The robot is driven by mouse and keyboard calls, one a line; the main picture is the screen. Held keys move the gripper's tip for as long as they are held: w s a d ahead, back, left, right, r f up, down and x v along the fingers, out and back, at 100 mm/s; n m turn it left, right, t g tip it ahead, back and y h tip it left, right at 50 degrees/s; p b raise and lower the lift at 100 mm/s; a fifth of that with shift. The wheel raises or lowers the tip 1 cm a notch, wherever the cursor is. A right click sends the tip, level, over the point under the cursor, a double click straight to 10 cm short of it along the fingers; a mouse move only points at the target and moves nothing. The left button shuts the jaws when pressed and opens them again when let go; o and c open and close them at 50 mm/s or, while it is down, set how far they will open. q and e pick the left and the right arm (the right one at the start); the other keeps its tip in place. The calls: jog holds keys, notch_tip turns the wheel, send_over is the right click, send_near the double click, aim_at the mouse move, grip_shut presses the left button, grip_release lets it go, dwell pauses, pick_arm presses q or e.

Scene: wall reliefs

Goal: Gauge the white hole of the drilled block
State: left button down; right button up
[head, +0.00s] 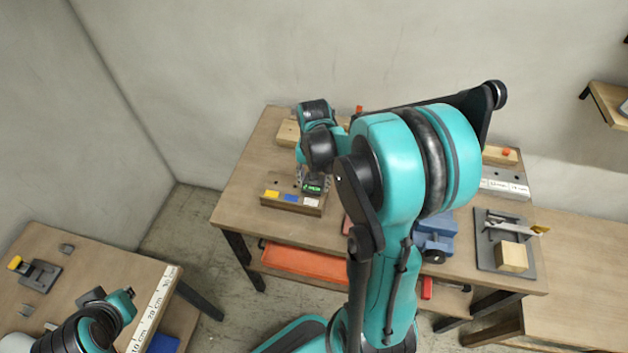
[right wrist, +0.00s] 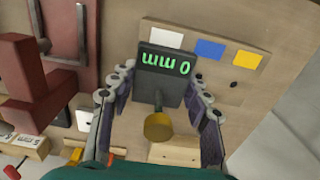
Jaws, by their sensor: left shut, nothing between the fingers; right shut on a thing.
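The drilled block (head: 275,201) is a wooden block with yellow, blue and white labels on the far table. In the right wrist view the block (right wrist: 225,45) shows its white label (right wrist: 166,38) just past the gauge. Dark holes show by the blue and yellow labels; the white hole is hidden behind the gauge. My right gripper (right wrist: 158,100) is shut on the dark gauge (right wrist: 163,68), with a brass knob toward the camera. Its green display reads 0 mm; it also shows in the head view (head: 314,186). Whether its tip touches the block I cannot tell.
A red fixture (right wrist: 30,80) stands beside my right gripper. The left table (head: 60,255) carries a ruler strip (head: 152,308).

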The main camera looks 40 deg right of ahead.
jog(key=shift+f+b, duration=0.6)
jog(key=shift+f, duration=0.15)
jog(key=o, duration=1.4)
